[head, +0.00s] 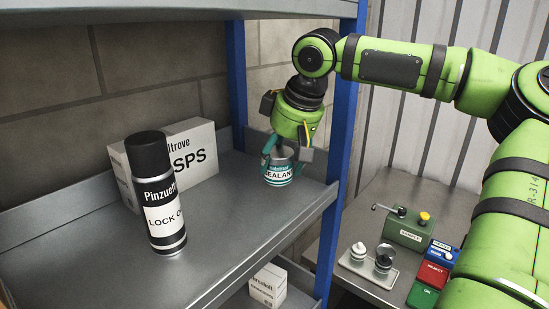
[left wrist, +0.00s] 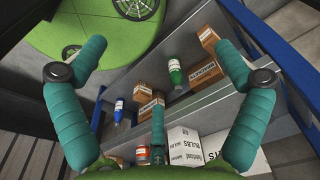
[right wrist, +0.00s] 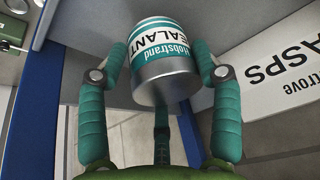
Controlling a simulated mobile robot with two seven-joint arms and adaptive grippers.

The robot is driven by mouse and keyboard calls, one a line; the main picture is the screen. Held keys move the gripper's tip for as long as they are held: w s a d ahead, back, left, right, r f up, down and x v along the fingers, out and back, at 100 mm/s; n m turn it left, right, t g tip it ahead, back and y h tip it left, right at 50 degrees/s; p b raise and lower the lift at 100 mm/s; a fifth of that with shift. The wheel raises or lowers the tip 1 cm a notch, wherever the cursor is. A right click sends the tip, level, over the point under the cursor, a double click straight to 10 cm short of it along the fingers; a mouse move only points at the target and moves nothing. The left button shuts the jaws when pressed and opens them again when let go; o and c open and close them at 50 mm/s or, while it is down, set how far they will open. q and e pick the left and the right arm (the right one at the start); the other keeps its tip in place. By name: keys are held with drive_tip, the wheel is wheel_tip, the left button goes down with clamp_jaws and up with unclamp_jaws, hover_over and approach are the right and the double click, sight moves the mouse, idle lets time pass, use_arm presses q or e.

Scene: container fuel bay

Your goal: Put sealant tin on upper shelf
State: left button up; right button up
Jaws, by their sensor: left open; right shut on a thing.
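The sealant tin (head: 278,175), silver with a teal and white label, is at the right part of the upper shelf (head: 225,222). My right gripper (head: 285,158) comes down from above and is shut on it. In the right wrist view the tin (right wrist: 166,62) is between the two teal fingers. The tin looks upright, at or very near the shelf surface; contact under it is hard to tell. My left gripper (left wrist: 152,62) is open and empty in the left wrist view and is not seen in the head view.
On the upper shelf stand a black and white spray can (head: 160,195) and a white box (head: 193,152). A blue post (head: 342,135) rises right of the tin. A small carton (head: 267,287) is below. The left wrist view shows bottles and boxes (left wrist: 205,68) on shelves.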

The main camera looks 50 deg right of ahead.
sight(275, 169)
drive_tip(key=shift+w+d, duration=0.1)
drive_tip(key=shift+w, duration=0.65)
drive_tip(key=shift+w+r+p, duration=0.1)
drive_tip(key=shift+w+p, duration=0.1)
drive_tip(key=shift+p, duration=0.1)
drive_tip(key=shift+f+p, duration=0.3)
drive_tip(key=shift+f, duration=0.1)
wheel_tip(275, 169, down, 2)
drive_tip(key=shift+f+p, duration=0.15)
drive_tip(key=shift+p, duration=0.25)
drive_tip(key=shift+f, duration=0.3)
drive_tip(key=o, duration=1.4)
use_arm(q)
drive_tip(key=shift+s+r, duration=0.2)
drive_tip(key=shift+r, duration=0.4)
drive_tip(key=shift+s+r, duration=0.2)
drive_tip(key=shift+r, duration=0.35)
